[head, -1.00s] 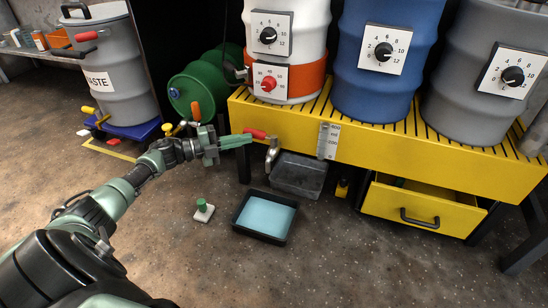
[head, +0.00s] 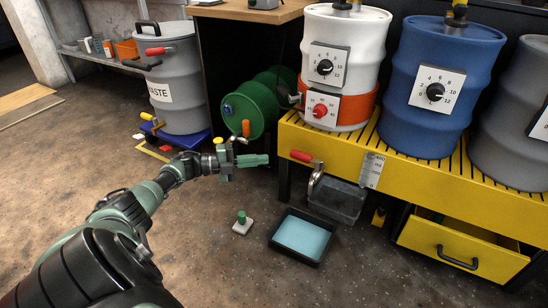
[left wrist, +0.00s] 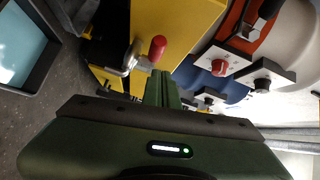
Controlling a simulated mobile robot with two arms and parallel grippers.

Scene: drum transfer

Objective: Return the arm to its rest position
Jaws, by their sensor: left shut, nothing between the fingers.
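My left gripper (head: 262,160) is shut and empty. It points right in the head view, in mid-air left of the yellow drum stand (head: 335,148). It is apart from the red-handled tap (head: 302,157) on the stand's left end. In the left wrist view, the closed green fingers (left wrist: 162,88) show below the tap's red handle (left wrist: 157,46). The left arm reaches out from the lower left of the head view. My right gripper is not in view.
White (head: 345,50), blue (head: 440,75) and grey drums stand on the yellow stand. A green drum (head: 252,105) lies behind my gripper. A waste bin (head: 178,85) stands at the back left. A blue tray (head: 302,238) and an open yellow drawer (head: 465,245) are below. Floor at left is clear.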

